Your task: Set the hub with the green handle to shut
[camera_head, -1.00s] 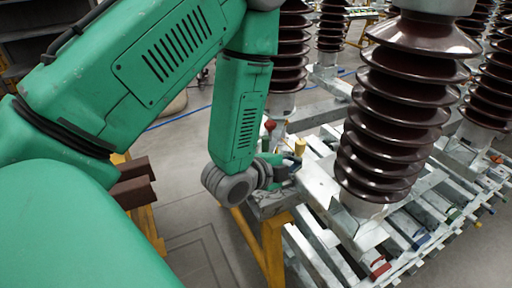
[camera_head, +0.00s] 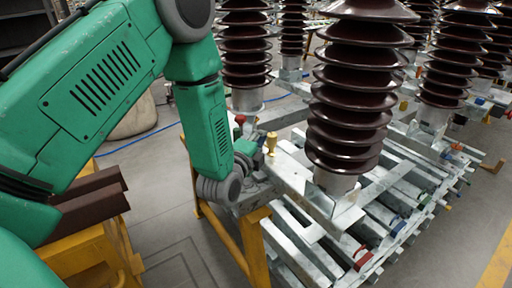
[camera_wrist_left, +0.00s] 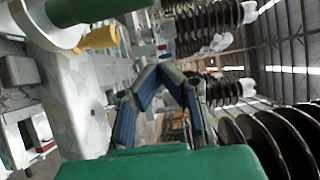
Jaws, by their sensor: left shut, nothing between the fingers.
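In the left wrist view, a green cylinder (camera_wrist_left: 95,9), which looks like the green handle, crosses the top left corner close to the camera. It joins a pale grey round part (camera_wrist_left: 40,25). In the head view I cannot clearly tell the green handle from my green wrist. My left gripper (camera_wrist_left: 163,72) is shut and empty, its blue-padded fingers pointing past the yellow handle (camera_wrist_left: 98,38) and apart from it. In the head view the gripper (camera_head: 258,162) is small and partly hidden behind my wrist, near the yellow handle (camera_head: 271,142). My right gripper is out of view.
A red knob (camera_head: 240,119) stands behind my wrist. Brown ribbed insulators (camera_head: 350,95) rise on the right from galvanised rails (camera_head: 300,235). A yellow stand (camera_head: 252,250) is below the wrist. Brown beams (camera_head: 90,200) lie at left. Grey floor (camera_head: 170,215) is open between.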

